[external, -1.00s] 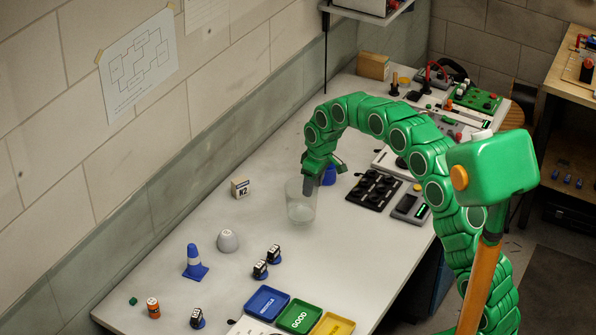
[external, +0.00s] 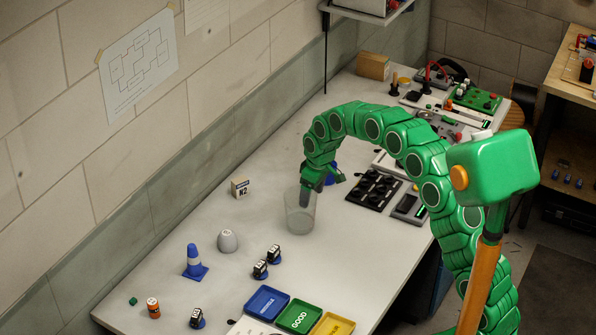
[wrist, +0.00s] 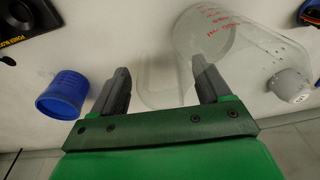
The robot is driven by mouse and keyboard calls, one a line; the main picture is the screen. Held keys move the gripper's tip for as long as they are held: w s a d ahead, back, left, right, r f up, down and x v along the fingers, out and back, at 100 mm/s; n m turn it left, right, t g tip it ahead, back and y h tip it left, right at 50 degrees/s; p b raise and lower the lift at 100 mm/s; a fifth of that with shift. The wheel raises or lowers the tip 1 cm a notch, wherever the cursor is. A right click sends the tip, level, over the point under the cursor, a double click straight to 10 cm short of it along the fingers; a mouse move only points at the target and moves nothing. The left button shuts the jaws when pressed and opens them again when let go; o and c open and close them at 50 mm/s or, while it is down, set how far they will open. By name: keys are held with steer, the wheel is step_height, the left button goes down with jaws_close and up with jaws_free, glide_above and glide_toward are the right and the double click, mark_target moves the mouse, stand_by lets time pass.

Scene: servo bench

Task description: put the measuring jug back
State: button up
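The clear measuring jug (external: 300,217) stands on the bench in the external view, looking upright. In the wrist view the jug (wrist: 262,55) shows red markings, and what looks like its clear handle (wrist: 152,97) lies between my fingers. My gripper (external: 321,187) is over the jug's near-right rim, pointing down. In the wrist view my gripper (wrist: 161,66) has its fingers wide apart. The right finger overlaps the jug's clear wall; I cannot tell whether it is inside or in front. No firm contact on the jug shows.
A blue cup (wrist: 63,94) is just beyond my left finger. A black panel of knobs (external: 374,189) lies right of the jug. A grey-white dome (external: 228,241), a blue cone (external: 194,264) and a small N2 box (external: 240,187) stand leftward. Coloured trays (external: 268,302) lie in front.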

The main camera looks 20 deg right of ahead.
steer(key=shift+r, duration=0.15)
step_height(320, 180, up, 11)
steer(key=d, duration=0.1)
steer(key=s+d+r+m, duration=0.2)
steer(key=s+d+r, duration=0.3)
steer(key=s+d, duration=0.45)
steer(key=s+d+m+g, duration=0.1)
steer(key=s+d, duration=0.5)
steer(key=s, duration=0.7)
steer(key=s+d+f+m+h, duration=0.1)
steer(key=s+d+m, duration=0.2)
steer(key=s+d, duration=0.4)
steer(key=s+d+m+g, duration=0.1)
steer(key=s+d, duration=0.5)
steer(key=s, duration=1.4)
steer(key=shift+s+d+f+m+g, duration=0.15)
steer(key=shift+s+f+m+g, duration=0.2)
steer(key=shift+m, duration=0.55)
